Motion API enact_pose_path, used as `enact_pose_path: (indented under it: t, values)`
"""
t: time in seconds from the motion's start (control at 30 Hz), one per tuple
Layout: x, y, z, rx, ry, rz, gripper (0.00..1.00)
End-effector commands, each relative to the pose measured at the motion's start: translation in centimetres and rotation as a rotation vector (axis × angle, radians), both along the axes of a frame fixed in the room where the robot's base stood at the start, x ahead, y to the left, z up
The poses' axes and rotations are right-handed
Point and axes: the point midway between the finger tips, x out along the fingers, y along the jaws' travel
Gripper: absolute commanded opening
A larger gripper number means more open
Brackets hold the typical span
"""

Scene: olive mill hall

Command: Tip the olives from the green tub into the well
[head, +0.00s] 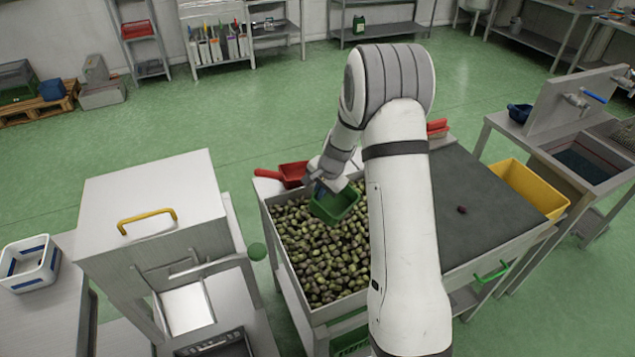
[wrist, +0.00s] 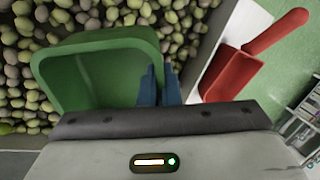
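The green tub (head: 338,206) is just above the olives (head: 312,252) at the far end of the metal-walled well (head: 340,310). In the wrist view the tub (wrist: 95,75) is tilted, and the part of its inside that shows is bare green with no olives. My gripper (wrist: 160,85) has its blue fingers on either side of the tub's right wall, shut on it. In the head view my gripper (head: 322,187) is at the tub's far left side, partly hidden by my arm. Olives cover the visible floor of the well.
A red scoop (head: 290,174) lies at the well's far left corner, close to my gripper. Right of the well is a dark worktop (head: 480,205) with a small dark red item (head: 462,210) and a yellow bin (head: 532,187). A grey machine (head: 150,210) stands left.

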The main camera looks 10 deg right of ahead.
Motion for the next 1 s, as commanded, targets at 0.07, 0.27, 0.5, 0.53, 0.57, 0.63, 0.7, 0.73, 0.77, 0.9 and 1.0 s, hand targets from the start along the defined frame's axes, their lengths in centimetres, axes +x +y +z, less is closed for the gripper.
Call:
enact_pose_path:
  t: [0.07,0.27,0.5,0.53,0.57,0.63,0.7,0.73,0.77,0.9,1.0]
  values:
    - [0.0,0.0,0.4,-0.01,0.016,0.002,0.0]
    - [-0.1,0.0,0.0,-0.038,0.048,0.001,0.0]
    - [-0.1,0.1,-0.8,-0.086,0.117,0.005,0.0]
    - [-0.1,0.1,-0.9,-0.095,0.126,0.005,0.0]
    - [-0.1,0.1,-1.0,-0.103,0.135,0.005,0.0]
    - [-0.1,0.0,-1.3,-0.123,0.157,0.004,0.0]
    - [-0.1,0.1,-2.5,-0.156,0.204,0.008,0.0]
    - [-0.1,0.1,-2.7,-0.172,0.222,0.007,0.0]
    - [-0.1,0.1,-2.9,-0.191,0.239,0.006,0.0]
    - [-0.1,-0.1,-0.9,-0.19,0.237,0.0,0.0]
    - [-0.1,-0.1,0.1,-0.19,0.24,0.001,0.0]
